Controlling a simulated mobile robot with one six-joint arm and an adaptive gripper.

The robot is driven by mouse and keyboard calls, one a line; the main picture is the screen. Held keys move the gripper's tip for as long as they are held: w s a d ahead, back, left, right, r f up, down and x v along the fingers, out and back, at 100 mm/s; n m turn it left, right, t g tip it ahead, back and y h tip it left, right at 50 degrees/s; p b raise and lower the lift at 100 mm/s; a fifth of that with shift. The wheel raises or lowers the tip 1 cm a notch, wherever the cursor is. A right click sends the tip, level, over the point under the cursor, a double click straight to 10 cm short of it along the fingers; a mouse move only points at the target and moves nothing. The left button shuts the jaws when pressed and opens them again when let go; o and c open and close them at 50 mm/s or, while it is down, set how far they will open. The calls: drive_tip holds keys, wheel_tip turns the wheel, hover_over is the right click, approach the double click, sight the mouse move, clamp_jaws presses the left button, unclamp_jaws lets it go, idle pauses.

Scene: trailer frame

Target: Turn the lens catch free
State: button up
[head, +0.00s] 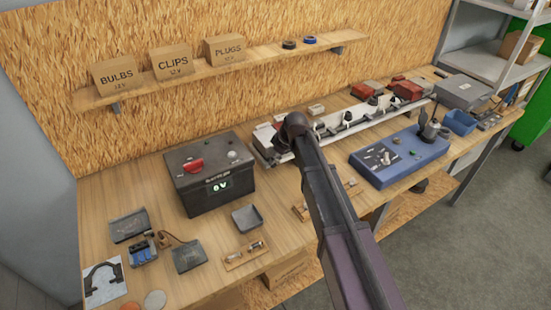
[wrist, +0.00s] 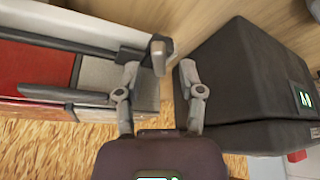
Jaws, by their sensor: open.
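The light bar (head: 345,128) is a long white beam on the bench with lamps and dark fittings along it. In the wrist view its near lamp has a red lens part (wrist: 30,68) and a pale grey lens part (wrist: 97,73). A dark strap crosses the lens and a grey upright tab (wrist: 157,54), likely the catch, stands at its end. My gripper (wrist: 158,72) is open, with one finger by the lens end and the tab between or just beyond the fingertips. Contact cannot be told. In the head view my arm hides most of this end.
A black battery (head: 210,172) reading 0 V stands left of the bar; in the wrist view it is close beside the right finger (wrist: 245,80). A shelf (head: 230,68) with boxes hangs behind. Small trays lie in front.

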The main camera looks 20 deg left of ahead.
clamp_jaws()
drive_tip(key=shift+s+m, duration=0.15)
drive_tip(key=shift+m, duration=0.25)
drive_tip(key=shift+s+m+t, duration=0.1)
drive_tip(key=shift+m+t, duration=0.4)
drive_tip(key=shift+m, duration=0.4)
drive_tip(key=shift+s+m+t+h, duration=0.1)
drive_tip(key=shift+m+t+h, duration=0.4)
drive_tip(key=shift+m, duration=1.1)
